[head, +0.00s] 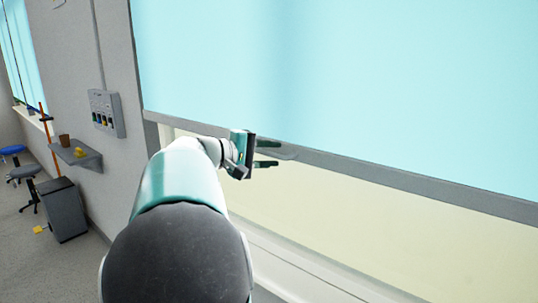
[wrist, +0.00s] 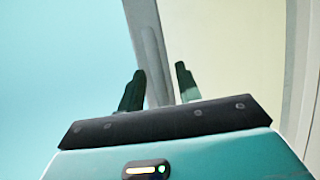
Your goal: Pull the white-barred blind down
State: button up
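The blind (head: 350,70) is a wide light-cyan sheet with a bar (head: 400,178) along its lower edge; the bar looks light grey here. Pale window shows beneath it. My gripper (head: 266,153) is at the left part of the bar. In the wrist view, my gripper's two dark fingers (wrist: 160,82) stand apart, on either side of a grey tab-like piece (wrist: 153,60) at the bar. A gap shows by the right finger; I cannot tell whether the left finger touches. The blind's sheet (wrist: 60,60) fills the left of the wrist view.
A wall panel with coloured switches (head: 106,113) is left of the window. A small shelf (head: 76,153) with small items, a dark grey cabinet (head: 62,208) and stools (head: 25,173) stand farther left. The window sill (head: 300,262) runs below the blind.

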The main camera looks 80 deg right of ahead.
jog(key=shift+c, duration=0.2)
grip_shut()
notch_tip(320, 180, down, 30)
jog(key=shift+r, duration=0.2)
jog(key=shift+w+a, duration=0.1)
jog(key=shift+o, duration=0.2)
grip_release()
jog(key=shift+f, duration=0.1)
jog(key=v, duration=1.3)
jog(key=shift+w+r, duration=0.25)
jog(key=shift+r, duration=0.1)
